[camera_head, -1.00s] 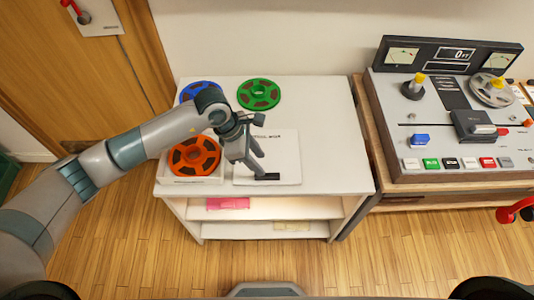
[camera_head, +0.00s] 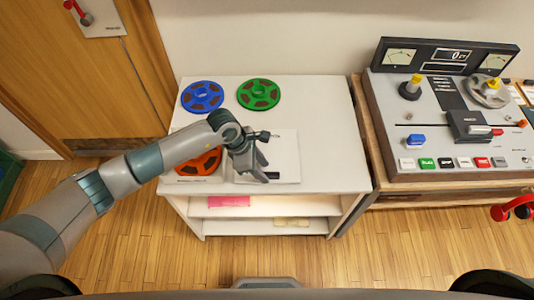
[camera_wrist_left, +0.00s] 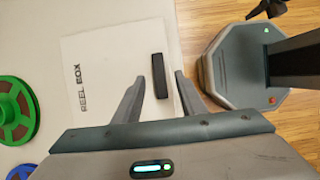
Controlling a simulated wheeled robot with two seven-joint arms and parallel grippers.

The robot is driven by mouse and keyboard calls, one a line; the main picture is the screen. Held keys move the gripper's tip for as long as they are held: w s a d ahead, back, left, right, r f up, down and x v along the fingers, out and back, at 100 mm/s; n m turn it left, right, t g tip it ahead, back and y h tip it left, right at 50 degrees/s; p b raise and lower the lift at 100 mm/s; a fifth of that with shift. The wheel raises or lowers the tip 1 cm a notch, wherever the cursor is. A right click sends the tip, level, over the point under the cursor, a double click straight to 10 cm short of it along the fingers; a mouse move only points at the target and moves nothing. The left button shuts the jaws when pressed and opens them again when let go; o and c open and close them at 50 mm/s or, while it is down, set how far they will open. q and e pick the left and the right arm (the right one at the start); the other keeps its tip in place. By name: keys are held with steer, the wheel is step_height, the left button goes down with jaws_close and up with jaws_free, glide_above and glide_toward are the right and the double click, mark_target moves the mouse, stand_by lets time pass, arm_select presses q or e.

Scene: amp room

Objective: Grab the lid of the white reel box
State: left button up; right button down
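The white lid (camera_head: 285,146) lies flat on the white shelf top, near its front edge. In the left wrist view the lid (camera_wrist_left: 115,62) shows the words REEL BOX and a black bar handle (camera_wrist_left: 159,75) by its edge. My left gripper (camera_head: 261,172) is above the lid in the head view, partly covering the lid and its handle. In the left wrist view my left gripper (camera_wrist_left: 166,86) is open and empty, its fingers spread to either side of the handle's line. Whether they reach the handle's height I cannot tell.
An orange reel (camera_head: 197,166) lies left of the lid, partly hidden by my arm. A blue reel (camera_head: 202,97) and a green reel (camera_head: 259,94) lie behind. A tape machine (camera_head: 450,125) stands on the right. Pink and cream items lie on the lower shelves.

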arm_select(q)
steer(key=shift+x, duration=1.15)
steer(key=shift+c, duration=0.7)
jaws_close()
